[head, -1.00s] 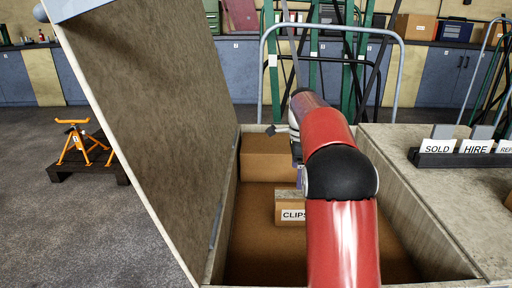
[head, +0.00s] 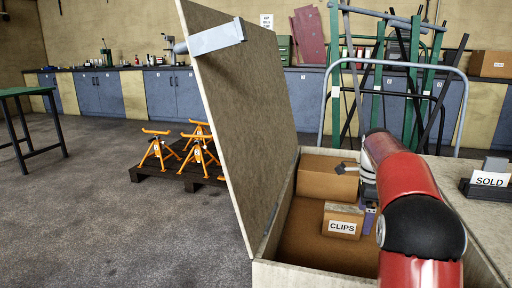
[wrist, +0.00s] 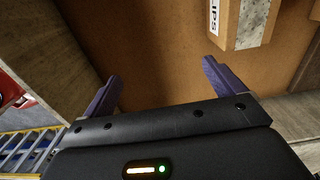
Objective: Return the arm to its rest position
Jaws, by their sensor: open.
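My red arm (head: 402,185) reaches over and down into an open wooden chest (head: 320,272). My gripper (wrist: 160,85) shows two purple fingers spread apart in the wrist view, with nothing between them. In the head view the gripper (head: 369,217) is mostly hidden behind the arm, beside the right side of a cardboard box labelled CLIPS (head: 343,221). The CLIPS box also shows at the top of the wrist view (wrist: 245,22), ahead and to the right of the fingers, apart from them.
The chest's raised lid (head: 235,110) stands at its left. A larger cardboard box (head: 325,178) lies at the chest's far end. A SOLD sign (head: 489,180) stands on the surface at right. Orange stands (head: 157,148) sit on a dark pallet; the floor at left is clear.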

